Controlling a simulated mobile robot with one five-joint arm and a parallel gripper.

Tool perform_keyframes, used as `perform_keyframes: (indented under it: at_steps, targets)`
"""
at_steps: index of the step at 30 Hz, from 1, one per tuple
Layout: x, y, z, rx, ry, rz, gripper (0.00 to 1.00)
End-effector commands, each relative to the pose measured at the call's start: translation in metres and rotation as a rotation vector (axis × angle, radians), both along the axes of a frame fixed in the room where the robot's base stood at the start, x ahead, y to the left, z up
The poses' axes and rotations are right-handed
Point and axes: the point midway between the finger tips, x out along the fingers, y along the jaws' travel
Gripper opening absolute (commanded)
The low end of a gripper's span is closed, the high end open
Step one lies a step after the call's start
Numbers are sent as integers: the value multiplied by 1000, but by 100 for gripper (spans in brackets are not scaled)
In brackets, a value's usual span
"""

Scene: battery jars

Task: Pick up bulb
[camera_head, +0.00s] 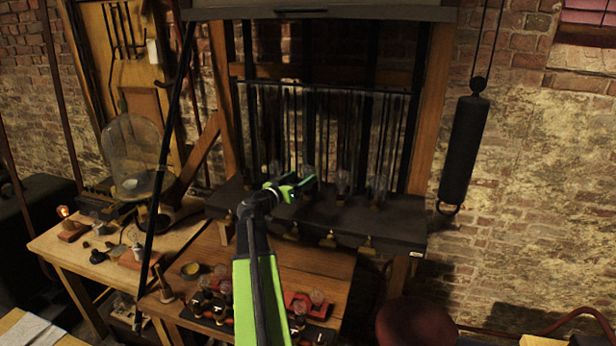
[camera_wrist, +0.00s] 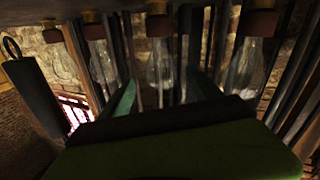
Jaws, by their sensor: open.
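Several clear glass bulbs stand in a row on a dark shelf (camera_head: 395,220); one bulb (camera_head: 343,181) and another bulb (camera_head: 378,186) are to the right of my gripper (camera_head: 302,188). My gripper is open, with green fingers at the row. The wrist view appears upside down. There, a bulb (camera_wrist: 160,65) with a reddish-brown base shows between the fingers of my gripper (camera_wrist: 158,88), beyond them. Other bulbs, (camera_wrist: 103,60) and (camera_wrist: 245,66), are on either side. I cannot tell whether a finger touches glass. The palm covers the lower wrist view.
Vertical dark rods (camera_head: 330,120) stand behind the bulbs. A black hanging cylinder (camera_head: 465,150) is at right. A wooden table (camera_head: 310,265) below carries small bulbs on red bases (camera_head: 308,303). A large glass jar (camera_head: 132,150) stands on the left table.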

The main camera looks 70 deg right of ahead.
Motion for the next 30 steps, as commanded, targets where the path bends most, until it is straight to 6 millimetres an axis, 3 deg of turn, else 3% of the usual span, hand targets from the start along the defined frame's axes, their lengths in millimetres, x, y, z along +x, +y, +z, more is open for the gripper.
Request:
perform_keyframes:
  at_steps: [4,11,18,30]
  targets:
    - [-2,-11,3,0,0,-2,73]
    - [-10,-48,5,0,0,-1,73]
    - [-11,-50,5,0,0,1,72]
    - [-10,-49,5,0,0,2,19]
